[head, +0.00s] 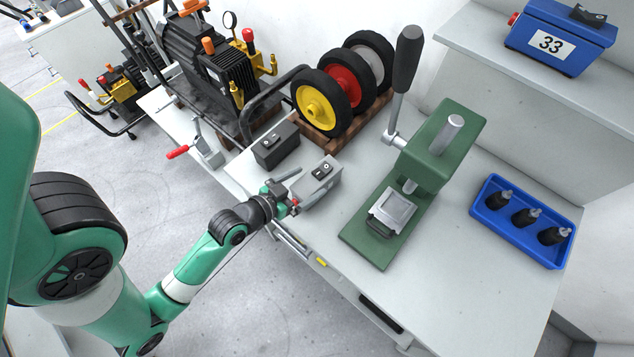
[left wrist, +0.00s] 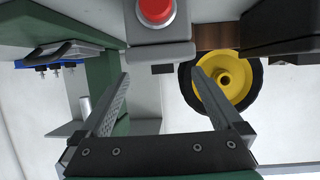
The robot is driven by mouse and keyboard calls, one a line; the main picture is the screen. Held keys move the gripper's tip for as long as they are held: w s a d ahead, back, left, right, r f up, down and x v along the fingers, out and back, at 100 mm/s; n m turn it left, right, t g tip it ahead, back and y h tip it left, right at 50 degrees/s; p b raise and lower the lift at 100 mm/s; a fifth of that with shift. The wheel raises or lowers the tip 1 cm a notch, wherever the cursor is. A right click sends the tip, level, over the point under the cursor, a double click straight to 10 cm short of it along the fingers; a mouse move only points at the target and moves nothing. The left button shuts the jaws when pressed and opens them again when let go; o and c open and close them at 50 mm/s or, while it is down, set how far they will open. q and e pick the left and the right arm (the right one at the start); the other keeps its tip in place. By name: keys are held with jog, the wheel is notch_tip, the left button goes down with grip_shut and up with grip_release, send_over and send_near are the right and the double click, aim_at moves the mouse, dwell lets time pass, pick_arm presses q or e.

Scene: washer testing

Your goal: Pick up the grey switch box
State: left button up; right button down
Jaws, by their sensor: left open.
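The grey switch box (head: 322,178) stands on the bench near its front edge, with a black rocker switch on top. In the left wrist view the grey box (left wrist: 160,50) shows at the top centre, with a round red button on it. My left gripper (head: 292,190) is beside its left, near end. It also shows in the left wrist view (left wrist: 160,75), with its fingers spread and empty and the box beyond the fingertips. I cannot tell whether a finger touches the box. My right gripper is not in view.
A black switch box (head: 276,145) sits behind and left of the grey one. A green lever press (head: 420,165) stands to the right. Wheels (head: 320,103) stand on a wooden rack behind. A blue tray (head: 522,222) holds black parts at the far right. Bare bench lies in front of it.

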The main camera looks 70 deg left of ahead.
aim_at(315, 177)
pick_arm(q)
jog(key=b+x, duration=0.1)
jog(key=x, duration=0.4)
jog(key=shift+a+f, duration=0.2)
jog(key=shift+s, duration=0.1)
grip_shut()
